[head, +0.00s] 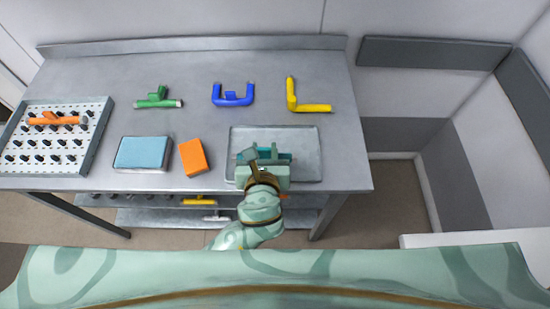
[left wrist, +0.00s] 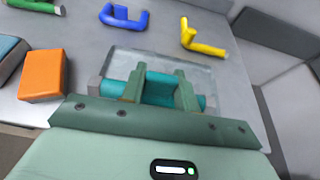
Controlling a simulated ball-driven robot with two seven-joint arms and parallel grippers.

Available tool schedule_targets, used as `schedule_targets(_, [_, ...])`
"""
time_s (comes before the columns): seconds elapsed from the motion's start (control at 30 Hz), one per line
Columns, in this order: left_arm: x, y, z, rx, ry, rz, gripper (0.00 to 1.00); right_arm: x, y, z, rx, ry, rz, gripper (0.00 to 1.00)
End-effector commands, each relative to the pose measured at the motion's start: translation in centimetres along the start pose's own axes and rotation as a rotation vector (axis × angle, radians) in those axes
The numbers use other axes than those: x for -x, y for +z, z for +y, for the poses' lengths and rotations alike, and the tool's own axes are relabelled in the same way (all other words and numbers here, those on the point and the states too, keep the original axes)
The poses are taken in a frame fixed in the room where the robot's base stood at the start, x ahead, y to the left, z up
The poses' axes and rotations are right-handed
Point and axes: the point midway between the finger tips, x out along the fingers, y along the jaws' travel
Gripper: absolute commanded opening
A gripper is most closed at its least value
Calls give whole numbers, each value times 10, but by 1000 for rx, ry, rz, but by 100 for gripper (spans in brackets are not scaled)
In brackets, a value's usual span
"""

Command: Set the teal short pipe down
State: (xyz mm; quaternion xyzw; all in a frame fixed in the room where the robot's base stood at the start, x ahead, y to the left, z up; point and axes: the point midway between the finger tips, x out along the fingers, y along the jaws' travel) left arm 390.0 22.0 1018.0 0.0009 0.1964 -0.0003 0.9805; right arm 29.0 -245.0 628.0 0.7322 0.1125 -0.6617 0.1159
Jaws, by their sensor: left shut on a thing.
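The teal short pipe (left wrist: 160,91) lies crosswise between the fingers of my left gripper (left wrist: 160,84), which is shut on it. In the head view the pipe (head: 283,157) and the left gripper (head: 263,158) are over the grey metal tray (head: 305,139) at the right front of the table. The tray also shows in the left wrist view (left wrist: 212,75), behind the pipe. I cannot tell whether the pipe touches the tray floor. My right gripper is not in view.
On the metal table (head: 200,85) lie a green pipe (head: 158,98), a blue pipe (head: 232,97) and a yellow pipe (head: 300,98). A blue pad (head: 142,152) and an orange block (head: 193,157) are left of the tray. A peg rack (head: 85,150) holds an orange pipe (head: 55,120).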

Motion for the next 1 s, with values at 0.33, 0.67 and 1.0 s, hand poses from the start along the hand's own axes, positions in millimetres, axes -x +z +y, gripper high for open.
schedule_targets(0.33, [-32, -26, -23, 1, 0, -2, 5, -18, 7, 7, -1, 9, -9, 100])
schedule_targets(0.67, [-44, -55, -24, 1, -1, -2, 5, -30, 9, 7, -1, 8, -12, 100])
schedule_targets(1.0, [-45, -57, -23, 1, 0, -1, 52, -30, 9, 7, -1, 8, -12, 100])
